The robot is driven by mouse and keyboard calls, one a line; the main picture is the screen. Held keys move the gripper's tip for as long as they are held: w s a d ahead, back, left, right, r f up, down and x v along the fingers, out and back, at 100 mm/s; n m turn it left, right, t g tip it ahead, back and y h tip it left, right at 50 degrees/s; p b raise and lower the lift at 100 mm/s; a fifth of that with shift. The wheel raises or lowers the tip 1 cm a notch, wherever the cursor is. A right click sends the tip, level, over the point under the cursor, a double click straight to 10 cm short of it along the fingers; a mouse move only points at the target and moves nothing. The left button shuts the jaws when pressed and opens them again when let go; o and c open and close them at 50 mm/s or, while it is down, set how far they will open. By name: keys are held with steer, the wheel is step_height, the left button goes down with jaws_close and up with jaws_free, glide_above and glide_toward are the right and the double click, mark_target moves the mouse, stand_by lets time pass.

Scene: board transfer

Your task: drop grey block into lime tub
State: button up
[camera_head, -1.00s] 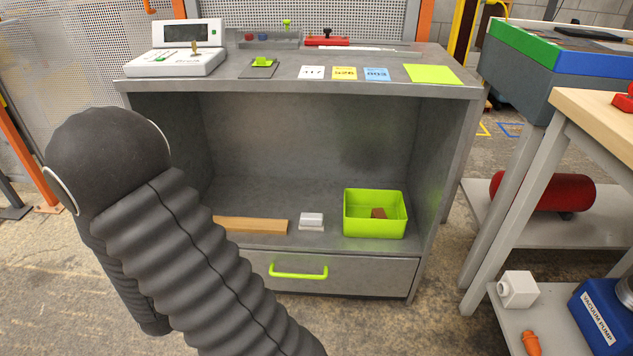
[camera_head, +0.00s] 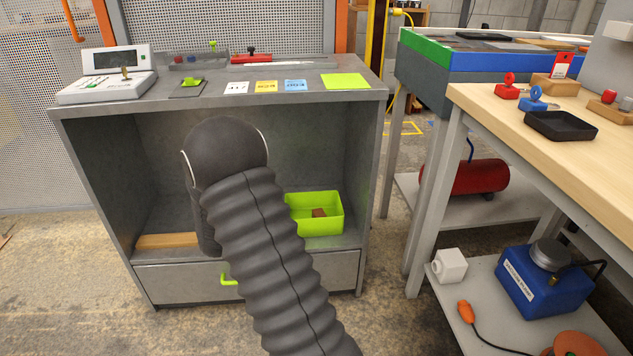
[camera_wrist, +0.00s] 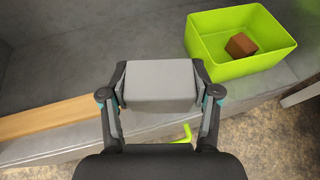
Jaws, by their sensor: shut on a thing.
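In the wrist view a grey block (camera_wrist: 160,80) sits between the two fingers of my gripper (camera_wrist: 160,92), which is shut on it. The lime tub (camera_wrist: 222,62) stands on the shelf to the right of the block and a little farther off in that view. A brown block (camera_wrist: 240,45) lies inside the tub. In the head view the lime tub (camera_head: 322,228) shows in the right part of the cabinet's lower bay, its left side hidden behind my arm. My gripper and the grey block are hidden behind my arm there.
A wooden bar (camera_head: 166,241) lies on the shelf left of my arm. The cabinet top (camera_head: 215,98) overhangs the bay, and a drawer with a lime handle (camera_head: 229,281) is below. A wooden workbench (camera_head: 520,125) stands at the right.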

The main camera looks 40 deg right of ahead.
steer(key=w+d+m+g+h+p, duration=0.1)
steer(key=w+d+m+g+h, duration=0.2)
steer(key=d, duration=1.1)
steer(key=m+g+h+p, duration=0.1)
steer(key=m+g, duration=0.4)
glide_above(314, 197)
steer(key=s+a, duration=0.3)
steer(key=s, duration=0.1)
steer(key=f, duration=0.1)
steer(key=shift+s+f+b, duration=0.1)
steer(key=shift+f+b, duration=0.25)
steer(key=shift+f, duration=2.75)
steer(key=o, duration=1.3)
steer(key=shift+c, duration=0.2)
steer(key=shift+a, duration=0.1)
steer(key=v, duration=1.1)
steer(key=shift+a+r, duration=0.25)
steer(key=shift+a, duration=0.05)
steer(key=shift+s, duration=0.1)
